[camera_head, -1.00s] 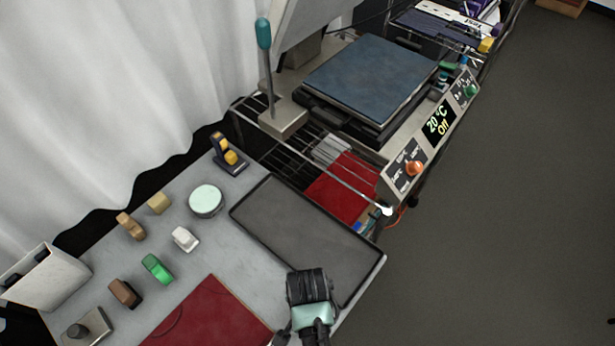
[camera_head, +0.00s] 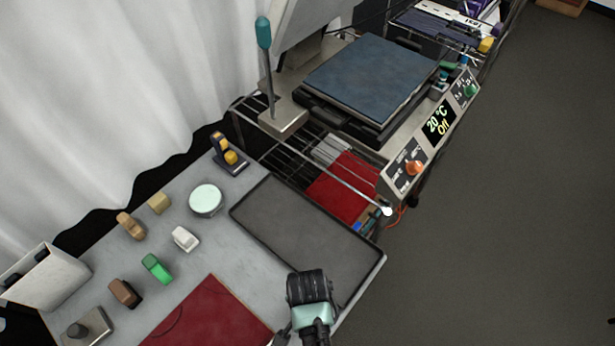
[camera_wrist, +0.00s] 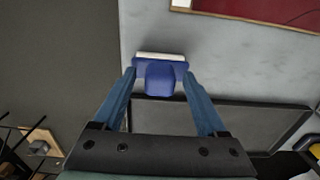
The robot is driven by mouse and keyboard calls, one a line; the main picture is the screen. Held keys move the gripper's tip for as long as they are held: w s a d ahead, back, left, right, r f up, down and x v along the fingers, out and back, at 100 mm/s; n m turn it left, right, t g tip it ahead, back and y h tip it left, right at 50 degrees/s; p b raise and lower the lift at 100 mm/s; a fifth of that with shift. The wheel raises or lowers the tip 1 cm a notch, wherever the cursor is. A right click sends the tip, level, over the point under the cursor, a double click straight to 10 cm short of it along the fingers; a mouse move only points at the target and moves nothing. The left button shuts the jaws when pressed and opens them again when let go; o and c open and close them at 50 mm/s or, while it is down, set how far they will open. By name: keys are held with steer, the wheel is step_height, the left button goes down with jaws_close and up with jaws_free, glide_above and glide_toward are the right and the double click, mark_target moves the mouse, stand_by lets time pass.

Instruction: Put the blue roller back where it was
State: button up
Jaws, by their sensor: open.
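The blue roller (camera_wrist: 160,74), with a blue body and a pale strip along its far edge, sits on the grey table surface in the wrist view. My gripper (camera_wrist: 160,84) is open, with one blue finger on each side of the roller. I cannot tell whether the fingertips touch it. In the head view my gripper (camera_head: 309,290) is above the table's front edge, by the near corner of the dark tray (camera_head: 345,285). There the roller is hidden behind my gripper and arm.
A red sheet (camera_head: 215,318) lies left of my gripper. Green (camera_head: 157,269), brown (camera_head: 125,293) and white (camera_head: 185,239) small items, a round tin (camera_head: 205,200) and a tape dispenser (camera_head: 229,155) stand farther left and back. A press (camera_head: 370,85) stands behind the tray.

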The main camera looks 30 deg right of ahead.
step_height(320, 180, up, 12)
stand_by(0.4)
steer(key=w+d+r+n+t+h, duration=0.2)
steer(key=w+r+n+t, duration=0.35)
steer(key=w+r, duration=0.85)
steer(key=w+a+r+n+t, duration=0.1)
steer(key=w+r+t, duration=0.3)
steer(key=r, duration=0.3)
steer(key=w+a+r+t, duration=0.1)
steer(key=w+r+t, duration=0.25)
steer(key=r, duration=0.45)
steer(key=w+a+r+n+t, duration=0.25)
steer(key=r+t, duration=0.25)
steer(key=r, duration=1.1)
steer(key=s+a+r+n+t, duration=0.1)
steer(key=s+a+r+t, duration=0.1)
steer(key=r, duration=0.5)
steer(key=s+a+r+n+t+y, duration=0.1)
steer(key=s+a+r+n+t, duration=0.1)
steer(key=s+r+t, duration=0.2)
steer(key=s+a+r+n+t+y, duration=0.1)
steer(key=s+a+r+n+t, duration=0.1)
steer(key=s+r, duration=0.5)
step_height(320, 180, up, 5)
steer(key=shift+a+f+t, duration=0.1)
steer(key=shift+a+t, duration=0.35)
steer(key=shift+t, duration=0.25)
